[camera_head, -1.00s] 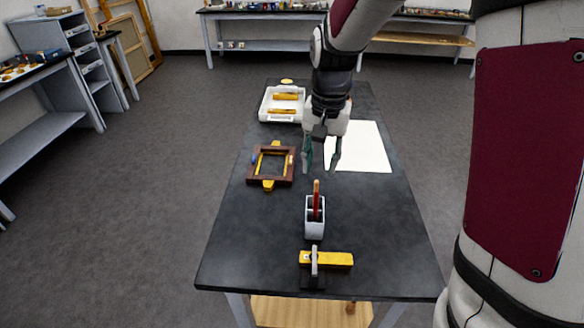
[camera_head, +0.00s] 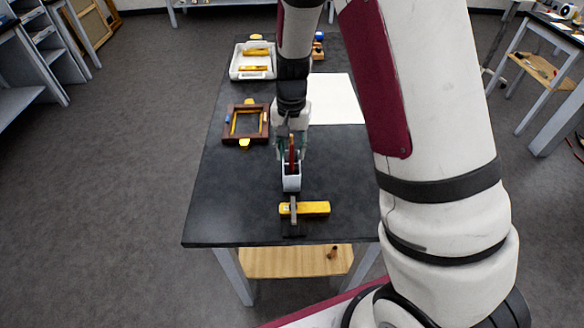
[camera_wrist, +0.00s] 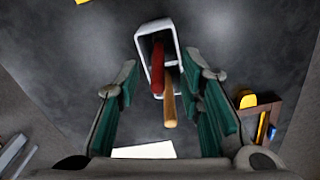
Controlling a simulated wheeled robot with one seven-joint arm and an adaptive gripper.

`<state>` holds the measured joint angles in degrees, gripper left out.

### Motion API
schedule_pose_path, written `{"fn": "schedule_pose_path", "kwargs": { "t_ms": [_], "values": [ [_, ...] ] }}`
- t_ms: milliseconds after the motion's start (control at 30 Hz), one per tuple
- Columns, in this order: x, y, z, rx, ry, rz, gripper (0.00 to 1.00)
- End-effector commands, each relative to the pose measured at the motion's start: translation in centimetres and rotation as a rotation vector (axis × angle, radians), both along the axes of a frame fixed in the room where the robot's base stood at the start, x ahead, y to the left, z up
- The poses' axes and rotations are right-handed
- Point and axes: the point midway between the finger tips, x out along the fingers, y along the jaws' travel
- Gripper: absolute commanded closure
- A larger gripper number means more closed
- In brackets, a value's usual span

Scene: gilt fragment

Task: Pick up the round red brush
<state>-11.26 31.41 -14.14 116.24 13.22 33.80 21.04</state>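The red brush (camera_wrist: 158,68) stands in a white rectangular holder (camera_head: 291,183) on the dark table. Its red handle (camera_head: 292,148) rises from the holder between my fingers. In the wrist view a tan wooden handle (camera_wrist: 169,108) stands beside it in the same holder (camera_wrist: 141,42). My gripper (camera_head: 291,150) is just above the holder, pointing down. In the wrist view my gripper (camera_wrist: 170,78) is open, with green-padded fingers on either side of both handles and gaps visible. The lower ends of the brushes are hidden in the holder.
A brown frame (camera_head: 233,136) with yellow pieces lies to the left. A white tray (camera_head: 236,72) and white sheet (camera_head: 342,104) are farther back. The table (camera_head: 225,210) is clear at front left.

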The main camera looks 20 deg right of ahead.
Motion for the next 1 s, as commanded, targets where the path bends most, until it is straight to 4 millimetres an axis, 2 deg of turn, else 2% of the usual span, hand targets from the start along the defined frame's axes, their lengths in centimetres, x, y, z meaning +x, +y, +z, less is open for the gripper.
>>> {"fn": "schedule_pose_path", "kwargs": {
  "t_ms": [133,300,567,600,733,767,1000],
  "values": [
    [-0.7,0.0,-2.1,-0.001,0.006,-0.002,0.66],
    [-0.5,0.0,-3.9,0.000,0.001,-0.001,0.66],
    [-0.4,0.1,-4.2,0.000,0.000,0.000,0.66],
    [-0.4,0.0,-4.2,0.000,0.000,0.000,0.68],
    [-0.4,0.1,-4.2,0.001,0.001,0.000,0.97],
    [-0.4,0.1,-4.2,0.001,0.001,0.000,1.00],
    [-0.4,0.1,-4.2,0.000,0.000,0.000,1.00]
  ]
}}
